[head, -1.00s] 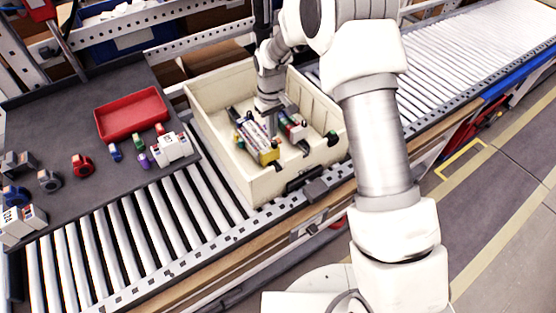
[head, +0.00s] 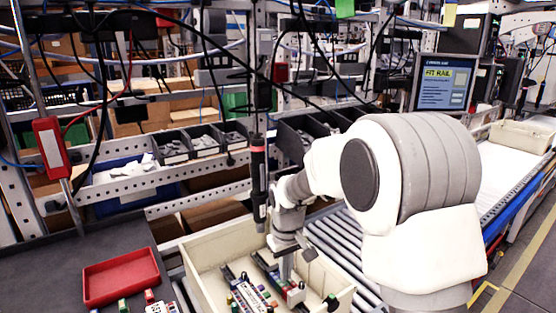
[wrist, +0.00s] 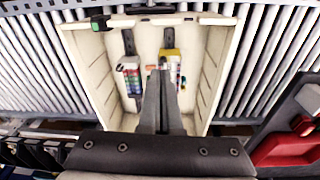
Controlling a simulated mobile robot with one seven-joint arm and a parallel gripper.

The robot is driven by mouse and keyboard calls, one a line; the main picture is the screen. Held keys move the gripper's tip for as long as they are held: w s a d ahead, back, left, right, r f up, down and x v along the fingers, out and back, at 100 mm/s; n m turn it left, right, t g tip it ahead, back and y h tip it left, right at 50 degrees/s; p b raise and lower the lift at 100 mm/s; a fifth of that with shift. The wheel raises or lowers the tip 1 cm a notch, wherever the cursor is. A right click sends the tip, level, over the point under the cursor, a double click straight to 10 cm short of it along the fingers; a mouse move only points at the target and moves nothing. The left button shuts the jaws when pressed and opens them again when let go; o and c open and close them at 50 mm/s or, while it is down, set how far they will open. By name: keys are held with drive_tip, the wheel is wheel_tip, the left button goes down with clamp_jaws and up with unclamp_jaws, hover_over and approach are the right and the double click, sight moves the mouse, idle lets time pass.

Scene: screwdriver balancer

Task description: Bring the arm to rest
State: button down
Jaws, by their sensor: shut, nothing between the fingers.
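My gripper (head: 286,268) points down over the cream bin (head: 212,250), its fingers together and empty. In the wrist view, the closed fingers (wrist: 161,75) stand over the middle of the bin (wrist: 92,72). Two dark rails with modules lie in the bin: one with a white and multicoloured block (wrist: 131,78), one with a yellow-ended block (wrist: 170,60). They also show in the head view, partly cut off by the lower edge. My arm is bent, with its large elbow at the right of the head view.
A black and red screwdriver (head: 258,180) hangs upright close behind my wrist. A red tray (head: 121,277) lies on the dark mat at left. Several parts bins (head: 203,141) line the rack behind. A monitor (head: 444,83) reading "FIT RAIL" stands at back right.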

drive_tip(key=s+d+r+m+t, duration=0.2)
drive_tip(key=s+d+r, duration=0.3)
drive_tip(key=s+r, duration=0.35)
drive_tip(key=s+d+r+m+t, duration=0.1)
drive_tip(key=s+d+r+m, duration=0.1)
drive_tip(key=s+d+r, duration=0.5)
drive_tip(key=s+m+t, duration=0.1)
drive_tip(key=s, duration=0.9)
drive_tip(key=shift+s+r, duration=0.25)
drive_tip(key=shift+r, duration=0.1)
